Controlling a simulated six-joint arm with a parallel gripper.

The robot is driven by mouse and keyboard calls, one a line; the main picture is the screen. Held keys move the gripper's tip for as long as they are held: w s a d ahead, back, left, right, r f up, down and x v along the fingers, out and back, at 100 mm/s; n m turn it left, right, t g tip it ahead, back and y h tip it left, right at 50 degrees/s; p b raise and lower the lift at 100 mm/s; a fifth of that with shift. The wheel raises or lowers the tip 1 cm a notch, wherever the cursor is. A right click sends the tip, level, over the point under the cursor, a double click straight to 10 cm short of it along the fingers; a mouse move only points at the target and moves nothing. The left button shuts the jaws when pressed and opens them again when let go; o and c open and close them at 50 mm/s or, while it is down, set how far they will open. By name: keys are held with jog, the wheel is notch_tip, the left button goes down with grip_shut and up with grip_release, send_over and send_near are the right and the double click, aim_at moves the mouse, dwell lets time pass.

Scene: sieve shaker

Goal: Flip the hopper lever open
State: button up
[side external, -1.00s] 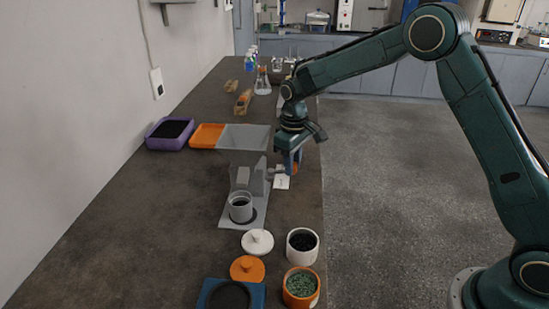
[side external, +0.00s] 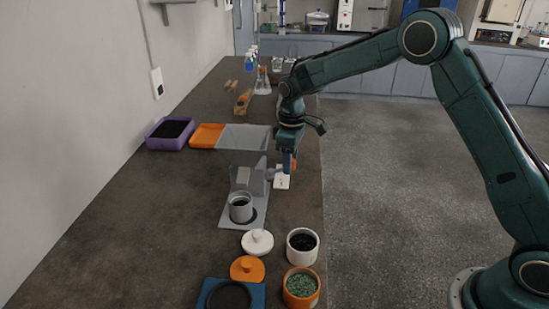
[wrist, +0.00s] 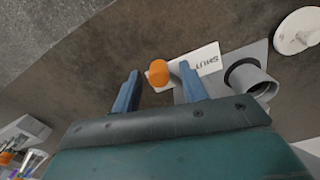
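The grey hopper (side external: 246,138) stands on a grey stand with a base plate (side external: 229,220). Its lever ends in an orange knob (wrist: 158,72), which shows in the wrist view between and just beyond my fingertips. In the side view the knob is mostly hidden behind my gripper (side external: 288,169). My gripper (wrist: 160,77) is open, with one blue finger on each side of the knob; I cannot tell whether either touches it. A white card (wrist: 204,62) reading "SHUT" lies by the knob. A grey cup (side external: 240,208) stands on the base plate.
A purple tray (side external: 168,135) and an orange tray (side external: 206,136) lie left of the hopper. White lid (side external: 257,242), orange lid (side external: 247,268), white jar (side external: 302,246) and orange jar (side external: 301,288) stand in front. A flask (side external: 262,82) stands farther back.

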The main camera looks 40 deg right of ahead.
jog(key=shift+s+r, duration=0.1)
notch_tip(320, 180, up, 14)
jog(key=shift+f, duration=0.2)
dwell(0.7)
jog(key=shift+s+r, duration=0.1)
jog(key=s+d+r+m+t, duration=0.1)
jog(key=s+r+m, duration=0.1)
jog(key=s+r, duration=0.5)
jog(key=s+d+r+m+t, duration=0.1)
jog(key=s+r+t, duration=0.15)
jog(key=s, duration=0.95)
jog(key=s+f+m+t, duration=0.1)
jog(key=s+f, duration=0.1)
jog(key=s, duration=0.6)
jog(key=s+f+m+t, duration=0.1)
jog(key=s+f+m, duration=0.1)
jog(key=s, duration=0.6)
jog(key=shift+s+f, duration=0.4)
jog(key=shift+f, duration=0.15)
